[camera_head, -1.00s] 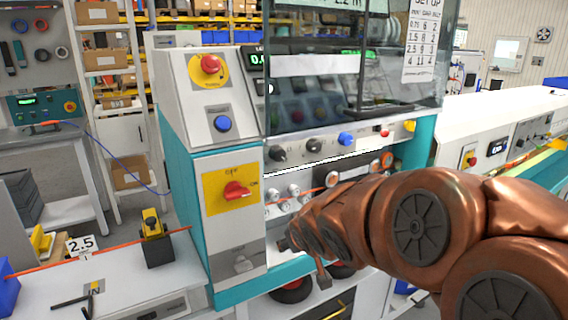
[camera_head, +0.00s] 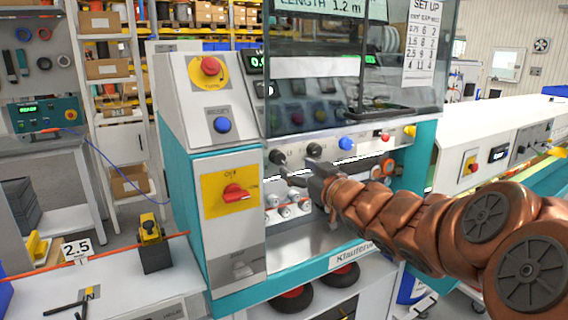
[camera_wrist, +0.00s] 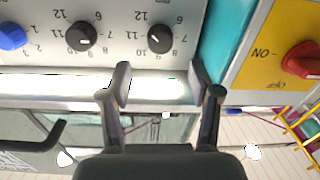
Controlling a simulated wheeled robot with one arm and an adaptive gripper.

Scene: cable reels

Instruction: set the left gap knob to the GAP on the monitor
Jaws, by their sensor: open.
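The left gap knob (camera_head: 277,157) is a dark knob at the left of the knob row on the machine front. In the wrist view, which is upside down, it is the black knob (camera_wrist: 160,38) on a numbered dial. Its white mark is visible, but I cannot tell the exact setting. My gripper (camera_wrist: 161,78) is open and empty, its fingertips apart from the knob and roughly lined up with it. In the head view my gripper (camera_head: 302,183) is just below the knobs. The monitor (camera_head: 320,10) shows "LENGTH 1.2 m"; no GAP value is visible.
A second black knob (camera_wrist: 80,36) and a blue knob (camera_wrist: 12,36) sit beside it. The red rotary switch (camera_head: 235,193) is on the left panel. A clear guard (camera_head: 350,85) hangs above the knobs. A set-up chart (camera_head: 424,42) and a "2.5" tag (camera_head: 76,250) also show.

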